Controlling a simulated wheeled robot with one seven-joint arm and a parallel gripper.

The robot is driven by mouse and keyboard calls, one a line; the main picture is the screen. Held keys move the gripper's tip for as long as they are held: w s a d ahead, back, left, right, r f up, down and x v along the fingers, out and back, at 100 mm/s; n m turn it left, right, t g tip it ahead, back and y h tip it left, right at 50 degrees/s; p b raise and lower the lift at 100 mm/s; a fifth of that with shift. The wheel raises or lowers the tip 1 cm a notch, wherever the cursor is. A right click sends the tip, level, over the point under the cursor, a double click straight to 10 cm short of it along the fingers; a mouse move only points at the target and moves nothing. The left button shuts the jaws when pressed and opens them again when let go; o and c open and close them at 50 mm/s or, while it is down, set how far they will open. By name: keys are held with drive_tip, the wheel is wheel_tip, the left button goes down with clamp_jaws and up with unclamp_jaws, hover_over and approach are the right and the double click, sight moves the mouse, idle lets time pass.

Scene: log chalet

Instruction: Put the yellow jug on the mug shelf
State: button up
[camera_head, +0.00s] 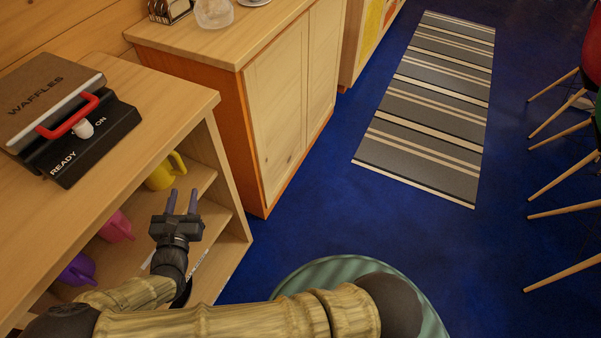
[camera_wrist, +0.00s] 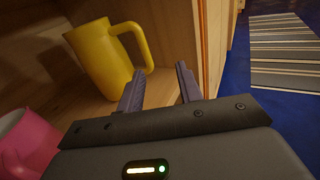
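The yellow jug (camera_head: 165,172) stands upright on a shelf inside the open wooden unit, near its right side wall. In the wrist view the yellow jug (camera_wrist: 104,60) shows its handle on the right. My gripper (camera_head: 181,199) is open and empty at the front of the unit, close to the jug. In the wrist view my gripper's two fingers (camera_wrist: 160,85) are apart, with the left fingertip near the jug's lower right side. The shelf (camera_head: 207,215) holds the yellow jug and other vessels.
A pink jug (camera_head: 117,227) and a purple jug (camera_head: 77,269) stand to the left in the unit. A waffle maker (camera_head: 70,115) sits on top. A wooden cabinet (camera_head: 285,110) adjoins on the right. Blue floor (camera_head: 330,180) is clear beside the striped rug (camera_head: 435,110).

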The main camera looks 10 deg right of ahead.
drive_tip(key=s+d+m+g+h, duration=0.2)
drive_tip(key=d+m+g+h, duration=0.4)
drive_tip(key=d+m+g, duration=1.35)
drive_tip(key=s+d+r+m+t+y, duration=0.5)
drive_tip(key=d+r+m+y, duration=0.4)
drive_tip(key=d+m, duration=0.4)
drive_tip(key=shift+s+r+m, duration=0.45)
drive_tip(key=shift+s+r, duration=0.1)
drive_tip(key=shift+s, duration=0.05)
drive_tip(key=w+p+v, duration=0.2)
drive_tip(key=p+v, duration=1)
drive_tip(key=w+r+p+v, duration=0.1)
drive_tip(key=w+p+v, duration=0.2)
drive_tip(key=p+v, duration=0.9)
drive_tip(key=shift+w+d+r+p, duration=0.3)
drive_tip(key=shift+d+p, duration=0.15)
drive_tip(key=shift+p, duration=0.05)
